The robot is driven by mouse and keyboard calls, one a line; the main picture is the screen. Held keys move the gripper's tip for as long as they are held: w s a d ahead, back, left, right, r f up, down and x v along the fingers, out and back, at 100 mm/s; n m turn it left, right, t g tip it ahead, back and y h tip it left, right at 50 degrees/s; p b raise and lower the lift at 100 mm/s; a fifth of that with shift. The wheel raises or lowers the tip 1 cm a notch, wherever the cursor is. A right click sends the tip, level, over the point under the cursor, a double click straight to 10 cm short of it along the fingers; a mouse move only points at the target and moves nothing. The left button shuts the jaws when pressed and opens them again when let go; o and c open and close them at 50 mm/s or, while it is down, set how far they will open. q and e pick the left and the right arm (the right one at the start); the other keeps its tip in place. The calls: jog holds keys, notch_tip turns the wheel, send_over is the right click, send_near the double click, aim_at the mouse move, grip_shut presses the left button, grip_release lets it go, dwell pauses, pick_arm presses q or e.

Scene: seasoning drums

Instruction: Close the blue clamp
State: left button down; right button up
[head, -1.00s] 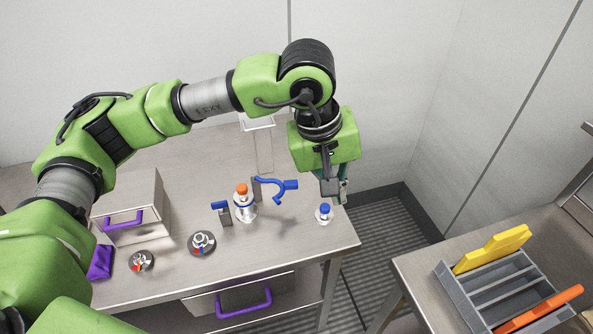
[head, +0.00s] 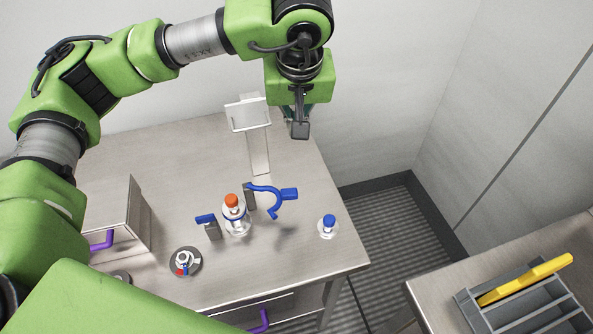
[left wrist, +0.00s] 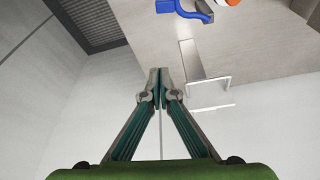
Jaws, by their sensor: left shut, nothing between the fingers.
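A bottle with an orange cap (head: 234,213) stands between the clamp's dark post and a second post with a blue top (head: 207,222). Part of the clamp also shows at the top of the left wrist view (left wrist: 185,9). My left gripper (head: 299,130) is above the table's back right, beyond the clamp and apart from it. Its fingers are together and empty in the left wrist view (left wrist: 158,74). My right gripper is in neither view.
A small bottle with a blue cap (head: 328,225) stands right of the clamp. A pale upright stand (head: 257,140) is behind it. A grey rack (head: 470,305) holds a yellow item at right.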

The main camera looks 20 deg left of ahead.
aim_at(278, 198)
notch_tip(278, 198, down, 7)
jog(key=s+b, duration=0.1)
jog(key=b, duration=0.5)
pick_arm(q)
notch_tip(278, 198, down, 16)
jog(key=p, duration=0.4)
jog(key=shift+s+p, duration=0.2)
jog(key=shift+p, duration=0.2)
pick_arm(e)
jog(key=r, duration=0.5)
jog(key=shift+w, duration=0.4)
pick_arm(q)
jog(key=shift+d, duration=0.1)
